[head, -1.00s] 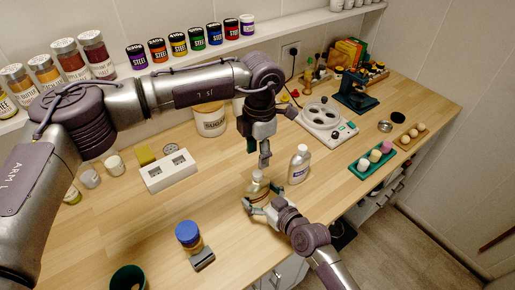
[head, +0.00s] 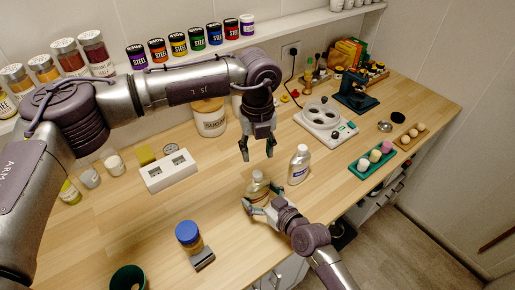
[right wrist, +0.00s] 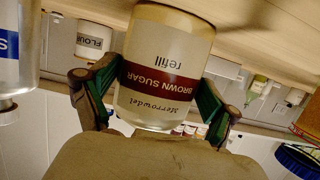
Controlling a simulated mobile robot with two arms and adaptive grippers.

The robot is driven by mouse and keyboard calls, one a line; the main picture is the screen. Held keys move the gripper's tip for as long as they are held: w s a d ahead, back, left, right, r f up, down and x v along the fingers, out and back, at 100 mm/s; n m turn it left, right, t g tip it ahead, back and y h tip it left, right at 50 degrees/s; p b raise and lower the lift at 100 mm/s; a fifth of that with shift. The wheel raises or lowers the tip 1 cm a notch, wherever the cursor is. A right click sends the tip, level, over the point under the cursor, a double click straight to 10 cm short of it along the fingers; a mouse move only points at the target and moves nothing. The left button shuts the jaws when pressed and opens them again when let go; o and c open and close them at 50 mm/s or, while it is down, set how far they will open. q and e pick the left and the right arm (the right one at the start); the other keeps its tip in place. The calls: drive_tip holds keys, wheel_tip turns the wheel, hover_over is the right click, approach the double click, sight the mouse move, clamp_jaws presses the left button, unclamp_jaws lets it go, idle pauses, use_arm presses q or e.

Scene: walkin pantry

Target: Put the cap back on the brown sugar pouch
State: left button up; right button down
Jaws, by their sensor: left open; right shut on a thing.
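The brown sugar pouch (head: 258,189) is a clear, bottle-like container standing near the table's front edge. Its brown-and-cream label (right wrist: 165,83) appears upside down in the right wrist view. My right gripper (head: 262,203) is shut around it, one finger on each side. My left gripper (head: 257,151) is open and empty, pointing down just above the pouch and apart from it. The pouch's top is small in the head view and hidden in the right wrist view. I cannot tell whether a cap sits on it.
A bottle (head: 299,165) stands close to the right of the pouch. A blue-lidded jar (head: 188,236) stands front left. A white socket box (head: 168,170) and sugar canister (head: 210,119) are behind. A white appliance (head: 326,124) and green tray (head: 371,160) are right. Bare table lies left of the pouch.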

sight(257, 173)
use_arm(q)
drive_tip(key=shift+f, duration=0.1)
drive_tip(key=shift+f, duration=3.9)
drive_tip(key=shift+c, duration=0.3)
clamp_jaws()
drive_tip(key=m, duration=0.6)
drive_tip(key=shift+m, duration=0.3)
drive_tip(key=m, duration=1.2)
drive_tip(key=shift+m, duration=0.3)
drive_tip(key=m, duration=0.5)
drive_tip(key=shift+m, duration=0.3)
drive_tip(key=shift+o, duration=1)
unclamp_jaws()
